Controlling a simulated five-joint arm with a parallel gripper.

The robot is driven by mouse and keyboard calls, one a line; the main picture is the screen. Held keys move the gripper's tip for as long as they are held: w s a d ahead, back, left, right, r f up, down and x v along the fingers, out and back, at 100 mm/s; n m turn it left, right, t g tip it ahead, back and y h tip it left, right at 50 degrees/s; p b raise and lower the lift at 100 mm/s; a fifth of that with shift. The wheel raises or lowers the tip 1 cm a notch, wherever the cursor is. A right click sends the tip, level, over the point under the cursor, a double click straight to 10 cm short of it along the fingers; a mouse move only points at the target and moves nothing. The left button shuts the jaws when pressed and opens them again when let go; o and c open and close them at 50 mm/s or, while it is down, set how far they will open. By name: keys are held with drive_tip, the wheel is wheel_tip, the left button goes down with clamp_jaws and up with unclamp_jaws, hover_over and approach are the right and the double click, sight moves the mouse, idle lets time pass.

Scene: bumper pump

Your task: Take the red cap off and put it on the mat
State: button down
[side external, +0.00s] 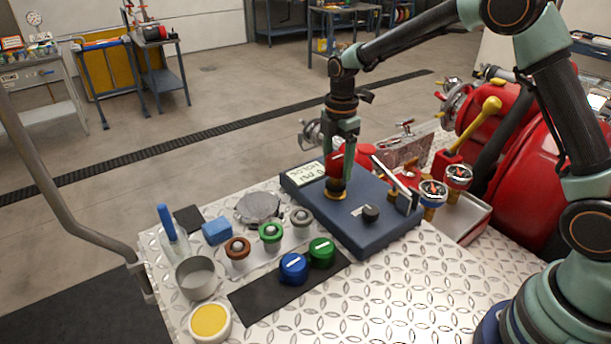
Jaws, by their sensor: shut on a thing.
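My gripper (338,168) points down over the dark blue panel and is shut on the red cap (334,166). The fingers hide part of the cap. A brass fitting (336,194) stands on the panel directly below the cap; I cannot tell whether the two touch. The black mat (245,306) lies on the diamond-plate table at the front. A blue cap (293,268) and a green cap (321,251) sit on the mat side by side.
A cup (196,278) and a yellow-filled tin (210,321) stand at the left edge. The mat's left end is bare.

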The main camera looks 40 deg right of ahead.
sight(338, 157)
drive_tip(key=shift+r, duration=0.2)
drive_tip(key=shift+r, duration=1.9)
